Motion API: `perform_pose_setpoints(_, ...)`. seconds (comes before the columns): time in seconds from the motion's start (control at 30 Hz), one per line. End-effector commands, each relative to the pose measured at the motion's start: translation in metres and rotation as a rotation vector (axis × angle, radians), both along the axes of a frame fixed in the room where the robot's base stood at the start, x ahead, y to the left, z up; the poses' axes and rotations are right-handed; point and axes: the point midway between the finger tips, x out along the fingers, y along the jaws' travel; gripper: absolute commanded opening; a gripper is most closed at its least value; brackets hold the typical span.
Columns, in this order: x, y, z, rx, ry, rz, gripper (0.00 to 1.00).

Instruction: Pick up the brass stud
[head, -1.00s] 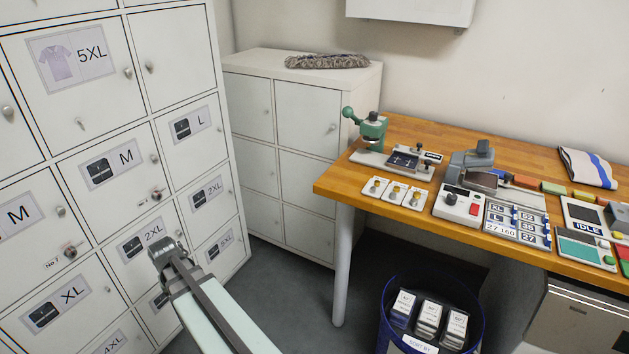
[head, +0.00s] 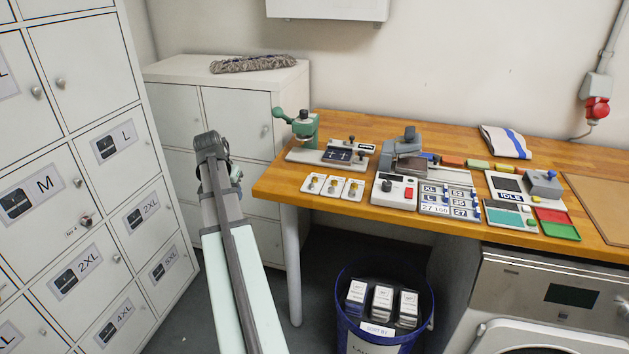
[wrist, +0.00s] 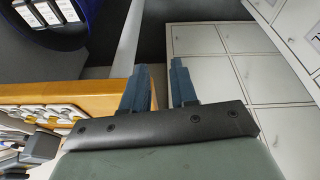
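Which piece is the brass stud is too small to tell. The plates also show at the left of the wrist view (wrist: 45,113). My gripper (wrist: 158,82) is open, its two blue fingers apart with nothing between them. It is beside the bench's left end, with the bench edge just left of the fingers in the wrist view. In the head view my arm hides most of it.
Lockers (head: 75,190) fill the left side. A blue bin (head: 345,325) stands below the bench. Floor is free between lockers and bench.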

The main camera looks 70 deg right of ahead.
Motion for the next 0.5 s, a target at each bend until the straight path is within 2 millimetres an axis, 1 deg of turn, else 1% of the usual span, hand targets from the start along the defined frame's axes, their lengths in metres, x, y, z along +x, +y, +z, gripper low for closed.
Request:
perform_pose_setpoints(0.03,-0.018,-0.019,0.014,-0.011,-0.006,-0.052,0.28)
perform_pose_setpoints(0.1,-0.042,-0.038,0.032,-0.026,-0.013,-0.121,0.28)
perform_pose_setpoints(0.17,-0.063,-0.054,0.047,-0.039,-0.017,-0.18,0.28)
perform_pose_setpoints(0.2,-0.078,-0.063,0.056,-0.046,-0.02,-0.218,0.28)
perform_pose_setpoints(0.3,-0.113,-0.084,0.08,-0.065,-0.029,-0.309,0.28)
perform_pose_setpoints(0.4,-0.145,-0.099,0.1,-0.082,-0.034,-0.388,0.28)
perform_pose_setpoints(0.5,-0.168,-0.108,0.115,-0.096,-0.04,-0.446,0.28)
